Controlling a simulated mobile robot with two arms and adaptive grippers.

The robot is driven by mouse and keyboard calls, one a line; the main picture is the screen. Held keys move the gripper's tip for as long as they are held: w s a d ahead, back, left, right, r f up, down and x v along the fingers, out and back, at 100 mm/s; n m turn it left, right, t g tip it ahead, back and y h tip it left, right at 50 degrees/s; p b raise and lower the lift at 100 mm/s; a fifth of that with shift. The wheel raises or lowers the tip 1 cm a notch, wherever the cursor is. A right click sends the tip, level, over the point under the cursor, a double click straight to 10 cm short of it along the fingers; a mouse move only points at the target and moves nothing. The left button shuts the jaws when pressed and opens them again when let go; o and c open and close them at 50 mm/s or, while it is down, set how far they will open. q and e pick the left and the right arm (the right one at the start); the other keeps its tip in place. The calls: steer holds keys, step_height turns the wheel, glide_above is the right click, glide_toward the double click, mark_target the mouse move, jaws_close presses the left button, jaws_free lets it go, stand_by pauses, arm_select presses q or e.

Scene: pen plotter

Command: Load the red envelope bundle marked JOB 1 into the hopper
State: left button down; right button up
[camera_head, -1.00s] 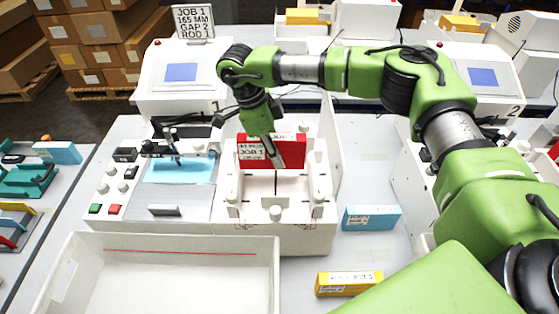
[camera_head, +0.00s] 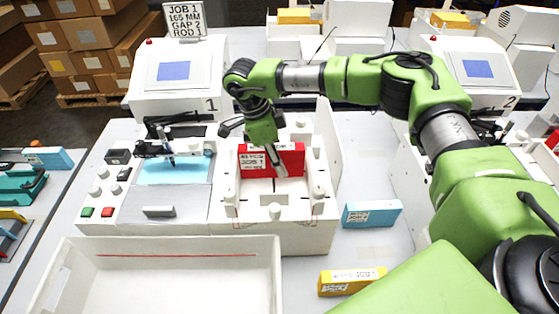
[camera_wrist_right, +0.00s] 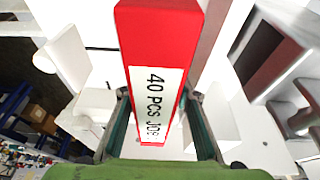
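The red envelope bundle (camera_head: 290,160), with a white label reading JOB 1, stands upright between the white walls of the hopper (camera_head: 232,212) on the station marked 1. My right gripper (camera_head: 274,160) reaches down to it from above, with its fingers on either side of the bundle. In the right wrist view the red bundle (camera_wrist_right: 160,45) lies between the two fingertips, which appear to touch its sides, and its label reads 40 PCS. The bundle's lower edge is hidden, so I cannot tell whether it rests on the hopper floor. My left gripper is not in view.
A blue bundle (camera_head: 371,214) and a yellow bundle (camera_head: 351,281) lie on the table right of the hopper. An empty-looking white tray (camera_head: 262,262) is in front. A sign (camera_head: 184,19) reads JOB 1, 165 MM, GAP 2, ROD 1. Station 2 stands at right.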

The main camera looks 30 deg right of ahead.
steer(key=shift+a, duration=0.1)
steer(key=shift+a+r, duration=0.1)
steer(key=shift+a, duration=0.05)
steer(key=shift+r, duration=0.25)
steer(key=b+v, duration=0.4)
steer(key=v, duration=0.6)
steer(key=shift+a+r, duration=0.15)
steer(key=shift+w+a+r, duration=0.1)
steer(key=shift+r, duration=0.45)
steer(key=shift+f, duration=0.1)
